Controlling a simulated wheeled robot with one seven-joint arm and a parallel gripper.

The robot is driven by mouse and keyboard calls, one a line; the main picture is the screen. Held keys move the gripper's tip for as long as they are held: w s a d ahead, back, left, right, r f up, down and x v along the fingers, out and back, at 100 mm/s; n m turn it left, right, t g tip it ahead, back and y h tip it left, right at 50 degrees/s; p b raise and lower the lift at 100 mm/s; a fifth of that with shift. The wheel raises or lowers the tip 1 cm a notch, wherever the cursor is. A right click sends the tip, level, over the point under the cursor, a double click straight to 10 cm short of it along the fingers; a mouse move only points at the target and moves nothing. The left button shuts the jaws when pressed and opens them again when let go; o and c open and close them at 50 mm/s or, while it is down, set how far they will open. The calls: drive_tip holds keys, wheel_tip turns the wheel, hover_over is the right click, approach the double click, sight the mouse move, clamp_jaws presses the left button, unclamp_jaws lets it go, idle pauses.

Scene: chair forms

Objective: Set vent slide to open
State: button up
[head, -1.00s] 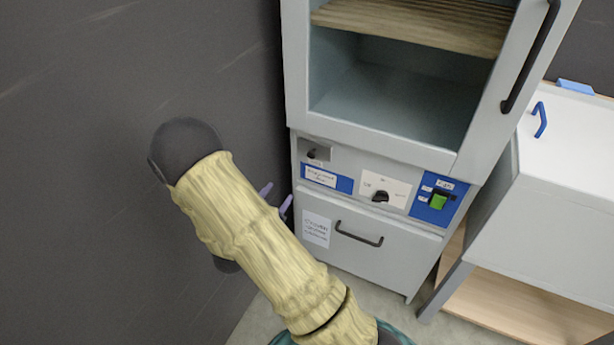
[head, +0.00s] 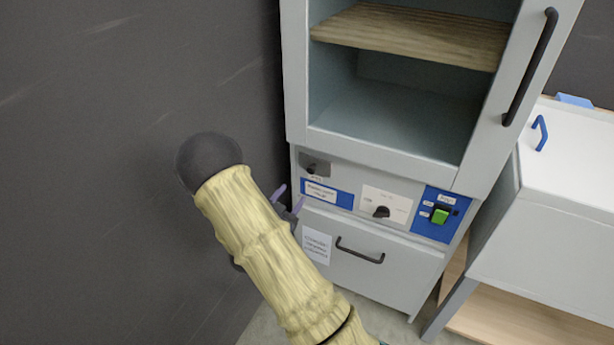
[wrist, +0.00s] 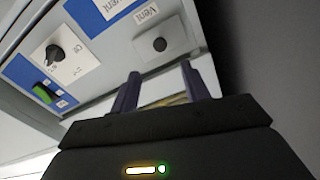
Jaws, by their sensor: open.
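The vent slide is a dark round knob on a small grey plate (head: 314,165) at the upper left of the cabinet's control panel in the head view. In the wrist view the knob (wrist: 160,44) sits on its light plate beside a label reading "Vent". My gripper (head: 288,200) is at the panel's left edge, below the vent slide in the head view, partly hidden by my arm. In the wrist view my gripper (wrist: 161,84) is open and empty, its two purple fingers pointing toward the plate with the knob between their lines. The fingers look apart from the knob.
The panel also has a dark rotary knob (head: 381,212) and a green switch (head: 439,215). A drawer with a dark handle (head: 360,251) is below, an open compartment with a wooden shelf (head: 412,35) above. A dark wall (head: 100,200) stands close on the left.

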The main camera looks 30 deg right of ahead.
sight(310, 172)
drive_tip(key=x, duration=1)
drive_tip(key=shift+w+d+b, duration=0.3)
drive_tip(key=shift+b, duration=0.1)
clamp_jaws()
